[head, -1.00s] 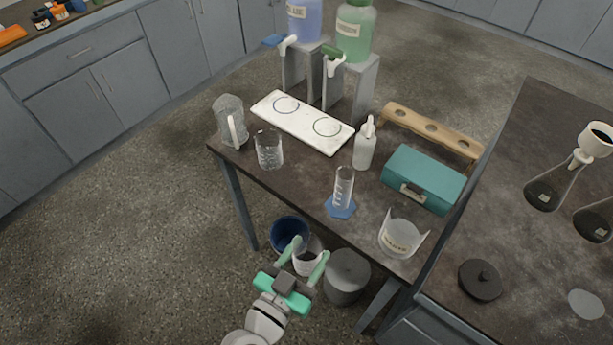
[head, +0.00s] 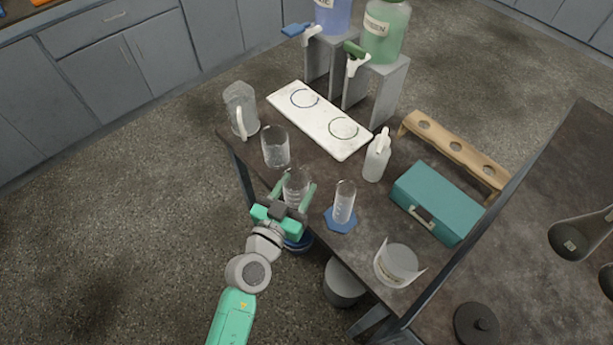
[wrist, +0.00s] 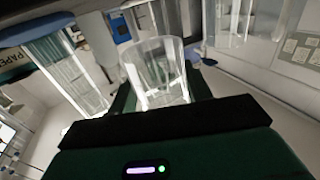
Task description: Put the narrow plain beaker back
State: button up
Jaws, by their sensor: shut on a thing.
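My gripper (head: 294,192) is shut on a clear glass beaker (head: 295,184) at the front edge of the dark table. The beaker is roughly upright between the fingers, and I cannot tell whether its base is over or touching the tabletop. It also shows in the wrist view (wrist: 160,72), with its open rim visible. Another, wider-looking clear beaker (head: 276,150) stands on the table just behind and left of it. A clear cylinder with a blue foot (head: 343,203) stands to the right of my gripper.
A glass jug (head: 240,110) stands at the left corner. A white plate with two rings (head: 318,125), a white bottle (head: 377,158), a teal box (head: 436,200) and a labelled clear container (head: 397,265) are also on the table. A grey bin (head: 343,283) is below the edge.

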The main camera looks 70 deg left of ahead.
aim_at(305, 180)
jog(key=x, duration=0.6)
jog(key=shift+s+a+f, duration=0.15)
jog(key=shift+a+f, duration=0.05)
jog(key=shift+f, duration=0.05)
jog(key=shift+f+b, duration=1.35)
jog(key=shift+f, duration=0.45)
jog(key=shift+f, duration=0.2)
jog(key=o, duration=1.1)
jog(key=shift+c, duration=0.2)
jog(key=shift+r, duration=0.1)
jog(key=shift+s+d+r, duration=0.1)
jog(key=shift+s+d, duration=0.1)
jog(key=b+v, duration=0.1)
jog(key=v, duration=1)
jog(key=shift+s+d+b, duration=0.2)
jog(key=shift+s+b, duration=0.05)
jog(key=shift+b, duration=0.1)
